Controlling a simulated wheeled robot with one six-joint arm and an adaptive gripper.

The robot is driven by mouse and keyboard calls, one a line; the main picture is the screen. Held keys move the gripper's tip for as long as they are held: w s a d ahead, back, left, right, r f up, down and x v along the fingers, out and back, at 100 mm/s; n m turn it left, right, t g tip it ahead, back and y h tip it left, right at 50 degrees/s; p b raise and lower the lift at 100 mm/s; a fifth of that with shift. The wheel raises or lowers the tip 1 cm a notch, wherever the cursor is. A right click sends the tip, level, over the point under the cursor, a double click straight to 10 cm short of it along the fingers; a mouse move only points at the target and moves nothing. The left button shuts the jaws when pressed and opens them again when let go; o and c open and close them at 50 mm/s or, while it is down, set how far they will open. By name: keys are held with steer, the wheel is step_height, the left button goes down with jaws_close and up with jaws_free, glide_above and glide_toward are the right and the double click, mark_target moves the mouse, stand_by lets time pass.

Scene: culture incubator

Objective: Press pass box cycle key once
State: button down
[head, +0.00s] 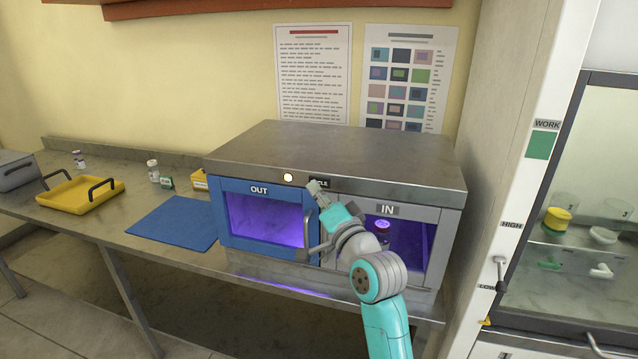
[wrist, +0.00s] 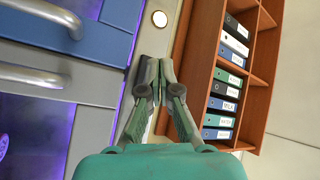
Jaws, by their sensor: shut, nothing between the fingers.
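The pass box (head: 330,150) stands on the bench with a blue OUT door (head: 258,203) on the left and a grey IN door (head: 387,209) on the right. A label ending in "CLE" (head: 321,183) is on the strip above the doors. My gripper (head: 313,186) is in front of that strip and covers the label's left part. A key by the label cannot be made out; my gripper may hide it. In the wrist view my gripper (wrist: 153,64) is shut and empty, its tips close to the front strip. Whether they touch it is unclear. A round light (head: 288,177) glows left of the label; it also shows in the wrist view (wrist: 159,18).
Door handles (wrist: 35,75) stick out near my arm. A dark-capped jar (head: 382,227) is inside the IN side. A blue mat (head: 172,223) and a yellow tray (head: 80,195) lie on the bench to the left. A fume hood (head: 570,200) stands at the right.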

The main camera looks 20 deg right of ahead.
steer(key=shift+s+a, duration=0.1)
steer(key=shift+s, duration=0.1)
steer(key=s+a, duration=0.1)
steer(key=s, duration=0.1)
steer(key=s+a, duration=0.2)
stand_by(0.6)
stand_by(0.6)
steer(key=s+d+f+n+g+h, duration=0.1)
steer(key=s+f+n, duration=0.1)
steer(key=s+f, duration=1)
steer(key=s+f+n+g+h, duration=0.1)
steer(key=s+f+g, duration=0.1)
steer(key=s+f, duration=0.95)
steer(key=s+f+n+g, duration=0.1)
steer(key=s+f+n, duration=0.2)
steer(key=s, duration=1.1)
steer(key=s+f+n+g, duration=0.1)
steer(key=s+f+n, duration=0.2)
steer(key=s, duration=1.1)
steer(key=shift+f+n+g+h, duration=0.15)
steer(key=shift+n+g+h, duration=0.15)
steer(key=shift+n+h, duration=0.15)
